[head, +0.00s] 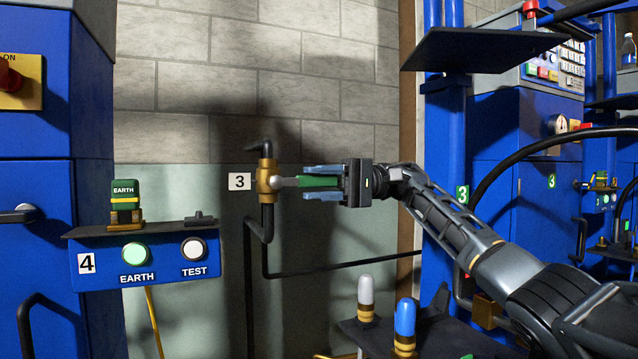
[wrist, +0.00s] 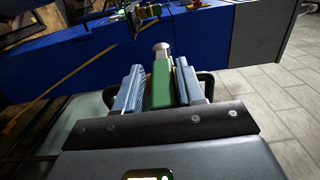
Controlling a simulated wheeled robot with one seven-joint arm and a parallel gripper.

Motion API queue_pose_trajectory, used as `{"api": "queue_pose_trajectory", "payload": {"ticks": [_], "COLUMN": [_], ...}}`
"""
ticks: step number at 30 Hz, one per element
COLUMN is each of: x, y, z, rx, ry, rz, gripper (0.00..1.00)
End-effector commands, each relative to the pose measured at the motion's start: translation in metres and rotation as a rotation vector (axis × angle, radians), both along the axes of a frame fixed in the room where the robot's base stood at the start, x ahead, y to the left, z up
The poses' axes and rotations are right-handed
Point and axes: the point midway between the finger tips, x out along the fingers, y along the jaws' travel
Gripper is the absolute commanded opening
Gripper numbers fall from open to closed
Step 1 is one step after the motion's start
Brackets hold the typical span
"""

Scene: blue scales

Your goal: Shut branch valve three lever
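The brass valve body (head: 265,181) is on a dark pipe at the wall, right of a white label "3" (head: 240,181). Its lever has a green grip (head: 318,181) and sticks out level to the right, across the upright pipe. My gripper (head: 318,182) is around the green grip, one blue-grey finger above and one below. In the wrist view the green grip (wrist: 162,85) lies between the two fingers, with narrow gaps at its sides. The fingers look open. The grip's far end toward the palm is partly hidden.
A blue box (head: 150,262) labelled 4, with EARTH and TEST buttons, stands left of the valve. A dark shelf (head: 470,48) overhangs the arm at upper right. A white-tipped (head: 366,290) and a blue-tipped (head: 405,316) piece stand below the arm.

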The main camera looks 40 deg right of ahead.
Motion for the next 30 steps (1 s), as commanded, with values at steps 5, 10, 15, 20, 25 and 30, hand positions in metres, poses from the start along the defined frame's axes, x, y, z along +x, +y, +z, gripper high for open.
{"api": "queue_pose_trajectory", "payload": {"ticks": [5,10,15,20,25,30], "x": [0.000,0.000,-0.002,-0.007,-0.012,-0.015], "y": [0.000,0.000,-0.013,-0.039,-0.064,-0.075], "z": [0.001,0.001,0.002,0.003,0.001,0.000], "rx": [-0.001,-0.001,0.000,0.000,0.000,-0.001], "ry": [-0.001,-0.001,-0.001,0.000,0.000,0.000], "rz": [-0.001,-0.001,-0.004,-0.005,-0.004,-0.002], "gripper": [0.51,0.51,0.51,0.51,0.51,0.51]}}
